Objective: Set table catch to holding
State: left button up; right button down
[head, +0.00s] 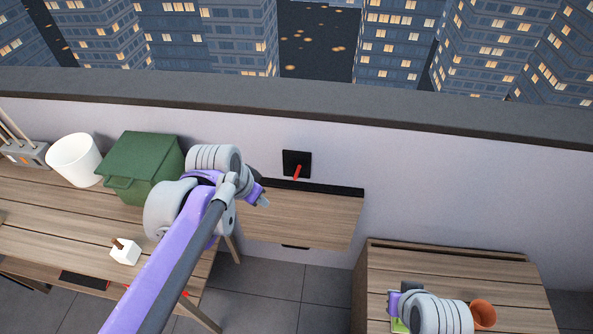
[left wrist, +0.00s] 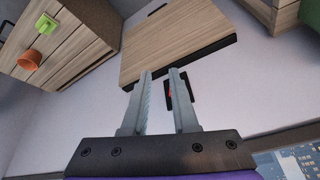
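The table catch is a black square plate (head: 291,158) on the wall with a red lever (head: 297,172) that points down and slightly left. Below it a wooden wall table (head: 310,217) stands out from the wall, apparently level. My left gripper (head: 264,200) is above the table's left part, left of the catch and apart from it. In the left wrist view its two fingers (left wrist: 160,73) are open with nothing held. The catch plate (left wrist: 185,82) shows beyond them, partly hidden by one finger. My right gripper (head: 393,302) is over the right cabinet, its fingers not clearly visible.
A wooden cabinet (head: 385,275) at right bears an orange pot (head: 483,313) and a green item (head: 398,326). On the left table stand a green bin (head: 140,165), a white bucket (head: 73,160) and a white block (head: 125,254). The wall right of the catch is clear.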

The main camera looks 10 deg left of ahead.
aim_at(298, 170)
pick_arm(q)
jog(key=w+d+f+m+g+h+b, duration=0.1)
jog(key=w+d+m+b, duration=0.15)
jog(key=w, duration=0.55)
jog(key=w+d+f+m+h+b, duration=0.1)
jog(key=w+m, duration=0.3)
jog(key=w, duration=0.4)
jog(key=x, duration=1.1)
jog(key=shift+w+a+b, duration=0.3)
jog(key=shift+b, duration=0.1)
grip_shut()
